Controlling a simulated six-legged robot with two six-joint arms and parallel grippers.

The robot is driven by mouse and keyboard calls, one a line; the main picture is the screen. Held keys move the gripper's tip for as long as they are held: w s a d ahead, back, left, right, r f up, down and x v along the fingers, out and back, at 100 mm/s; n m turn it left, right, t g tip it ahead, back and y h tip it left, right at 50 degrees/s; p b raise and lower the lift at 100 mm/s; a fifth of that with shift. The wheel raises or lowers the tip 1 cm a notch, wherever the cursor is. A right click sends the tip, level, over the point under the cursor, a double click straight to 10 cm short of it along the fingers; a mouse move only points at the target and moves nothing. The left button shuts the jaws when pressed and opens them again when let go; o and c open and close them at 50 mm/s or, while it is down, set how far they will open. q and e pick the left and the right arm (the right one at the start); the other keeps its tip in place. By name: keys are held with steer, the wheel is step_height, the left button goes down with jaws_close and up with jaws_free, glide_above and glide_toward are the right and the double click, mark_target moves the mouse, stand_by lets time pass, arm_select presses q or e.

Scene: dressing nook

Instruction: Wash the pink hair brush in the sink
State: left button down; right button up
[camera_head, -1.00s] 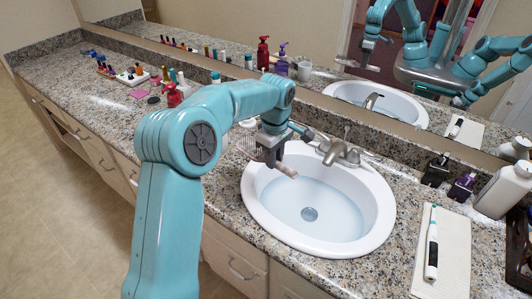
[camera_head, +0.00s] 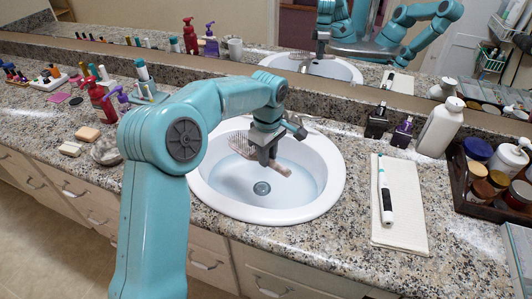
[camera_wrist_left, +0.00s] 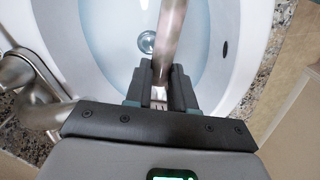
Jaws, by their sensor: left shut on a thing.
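The pink hair brush (camera_head: 241,146) is held over the white sink (camera_head: 331,194), low above the water. Its pale pink handle end (camera_head: 281,169) pokes out at the right of my left gripper (camera_head: 264,160). In the left wrist view the pinkish handle (camera_wrist_left: 172,35) runs up out of the picture from between the fingers of my left gripper (camera_wrist_left: 160,92), which is shut on it. Clear bluish water fills the basin around the drain (camera_head: 262,188). Whether the brush touches the water I cannot tell. My right gripper is not directly in view.
A metal faucet (camera_wrist_left: 30,85) stands behind the sink, mostly hidden by my arm in the head view. An electric toothbrush (camera_head: 386,200) lies on a folded towel (camera_head: 405,235) at the right. Bottles and a dark tray (camera_head: 462,200) stand farther right. Soap bars (camera_head: 88,133) lie left.

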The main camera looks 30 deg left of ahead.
arm_select(q)
step_height(320, 180, down, 17)
steer(key=b, duration=1.4)
steer(key=shift+f, duration=0.2)
steer(key=shift+r, duration=0.1)
stand_by(1.1)
step_height(320, 180, up, 17)
steer(key=p, duration=1.4)
stand_by(1.9)
step_height(320, 180, up, 4)
steer(key=p, duration=0.3)
steer(key=shift+p, duration=0.35)
